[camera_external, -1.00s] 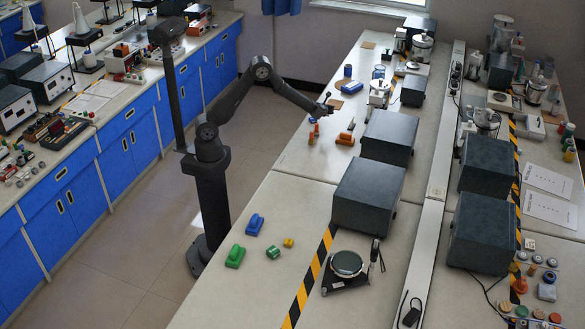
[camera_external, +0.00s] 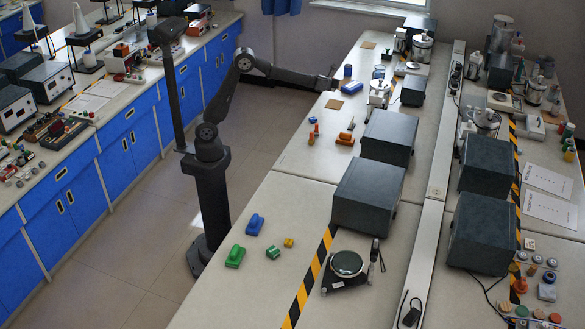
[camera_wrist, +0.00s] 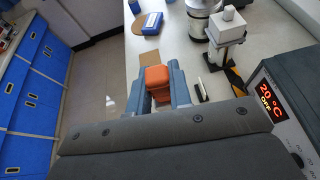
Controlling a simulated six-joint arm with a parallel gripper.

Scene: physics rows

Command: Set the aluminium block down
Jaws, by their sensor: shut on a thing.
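My gripper (camera_wrist: 158,86) is shut on an orange block (camera_wrist: 158,77), which sits between its two grey-blue fingers in the wrist view. No bare-metal block can be made out in the jaws. In the external view my gripper (camera_external: 333,78) is over the far left part of the right-hand bench (camera_external: 300,158), apparently above the surface. The held block is too small to make out there. A brown card (camera_wrist: 150,57) lies on the bench beyond the fingers in the wrist view. It also shows in the external view (camera_external: 351,88).
A blue box (camera_wrist: 152,22) lies beyond the card. A white instrument (camera_wrist: 226,35) and a dark box with a lit display (camera_wrist: 285,105) stand to the right. Orange pieces (camera_external: 345,139) lie nearer on the bench. Bare bench surrounds the card's left side.

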